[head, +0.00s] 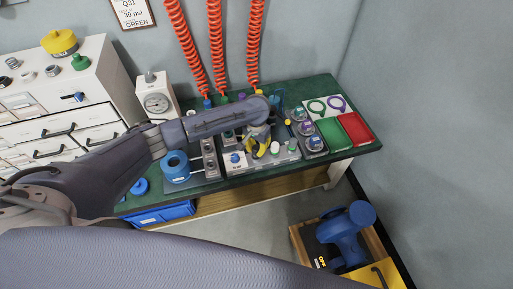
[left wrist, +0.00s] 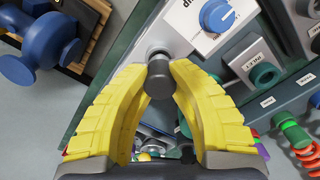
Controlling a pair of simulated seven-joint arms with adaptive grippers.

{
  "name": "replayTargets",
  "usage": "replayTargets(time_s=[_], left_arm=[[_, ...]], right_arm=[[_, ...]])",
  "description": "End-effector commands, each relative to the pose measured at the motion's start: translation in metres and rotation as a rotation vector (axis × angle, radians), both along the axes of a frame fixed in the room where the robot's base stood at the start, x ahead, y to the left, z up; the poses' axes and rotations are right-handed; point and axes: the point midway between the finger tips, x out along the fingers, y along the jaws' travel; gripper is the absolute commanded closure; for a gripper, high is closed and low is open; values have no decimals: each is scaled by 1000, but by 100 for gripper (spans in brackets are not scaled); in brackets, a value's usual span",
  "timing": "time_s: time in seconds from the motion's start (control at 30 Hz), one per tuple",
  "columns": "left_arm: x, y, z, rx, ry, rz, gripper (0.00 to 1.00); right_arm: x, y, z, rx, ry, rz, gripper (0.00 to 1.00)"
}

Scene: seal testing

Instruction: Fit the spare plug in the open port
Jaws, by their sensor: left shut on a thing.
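My left gripper (head: 262,148) is over the test fixture on the green bench, with its yellow fingers pointing down. In the left wrist view, the yellow fingers (left wrist: 160,78) are shut on a dark grey plug (left wrist: 158,84). A lighter grey round part shows just beyond the plug, at the edge of the pale panel (left wrist: 180,38). I cannot tell whether the plug is seated in a port or only in front of it. My right gripper is not in view.
A blue dial (left wrist: 217,16) is on the panel close to the fingers. A green tray (head: 333,134) and a red tray (head: 355,128) lie at the bench's right end. Red coiled hoses (head: 216,45) hang behind. A blue valve (head: 345,232) stands in a floor crate.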

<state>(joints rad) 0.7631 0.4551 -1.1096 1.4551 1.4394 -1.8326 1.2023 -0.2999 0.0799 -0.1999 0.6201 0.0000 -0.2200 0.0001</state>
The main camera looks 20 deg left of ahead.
Motion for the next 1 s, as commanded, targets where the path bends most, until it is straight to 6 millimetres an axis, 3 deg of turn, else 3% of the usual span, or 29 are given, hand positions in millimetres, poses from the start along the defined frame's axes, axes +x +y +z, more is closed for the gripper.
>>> replayTargets(time_s=[0.57,0.6,0.7,0.8,1.0], left_arm=[[0,0,-10,0,0,0,100],[0,0,-9,0,-1,-1,75],[0,0,-9,0,0,-1,63],[0,0,-9,0,0,-1,54],[0,0,-9,0,0,-1,54]], right_arm=[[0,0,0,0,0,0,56],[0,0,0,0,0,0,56],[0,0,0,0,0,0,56],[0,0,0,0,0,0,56],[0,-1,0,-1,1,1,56]])
